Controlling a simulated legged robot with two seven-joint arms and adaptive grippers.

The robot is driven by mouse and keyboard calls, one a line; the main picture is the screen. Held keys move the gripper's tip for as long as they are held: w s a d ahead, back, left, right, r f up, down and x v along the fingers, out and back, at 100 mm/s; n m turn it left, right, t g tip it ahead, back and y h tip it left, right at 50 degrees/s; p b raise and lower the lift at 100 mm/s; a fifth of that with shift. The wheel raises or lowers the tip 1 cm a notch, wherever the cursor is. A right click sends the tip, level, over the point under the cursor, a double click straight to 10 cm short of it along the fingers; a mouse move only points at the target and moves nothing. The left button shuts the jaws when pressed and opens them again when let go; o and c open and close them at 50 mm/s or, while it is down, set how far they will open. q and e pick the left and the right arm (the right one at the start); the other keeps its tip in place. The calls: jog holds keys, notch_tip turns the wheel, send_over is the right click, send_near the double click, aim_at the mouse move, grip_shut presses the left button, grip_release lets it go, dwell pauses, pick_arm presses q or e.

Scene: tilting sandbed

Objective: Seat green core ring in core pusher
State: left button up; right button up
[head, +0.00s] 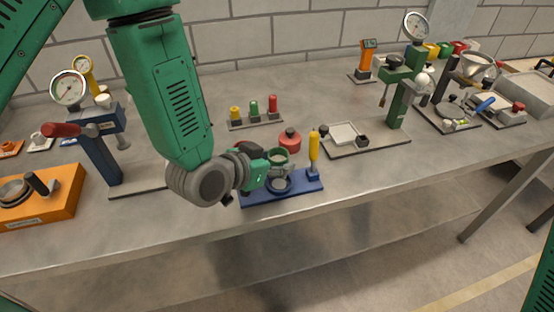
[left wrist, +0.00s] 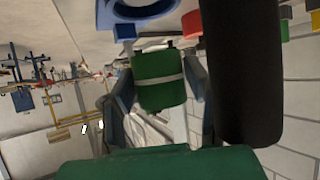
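The core pusher has a blue base (head: 300,189) with a round blue seat (head: 279,186) and an upright yellow handle (head: 314,146) at its right end. The green core ring (head: 277,157) is above the seat, apart from it in the head view. My left gripper (head: 280,170) reaches in from the left and is shut on the ring. In the left wrist view the green ring (left wrist: 158,80), with a pale band, sits between the two fingers (left wrist: 160,95). The blue seat (left wrist: 145,8) shows at the top edge there. My right gripper is out of view.
A red round piece (head: 290,139) stands just behind the pusher. A rack with yellow, green and red plugs (head: 254,122) is further back. A blue press with a gauge (head: 95,140) stands left, and a green gauge stand (head: 398,100) right.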

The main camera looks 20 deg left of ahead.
pick_arm(q)
jog(key=shift+o, duration=1.2)
jog(key=shift+r, duration=0.15)
notch_tip(320, 180, up, 10)
jog(key=shift+f, duration=0.2)
jog(key=shift+w, duration=0.1)
jog(key=shift+f, duration=0.1)
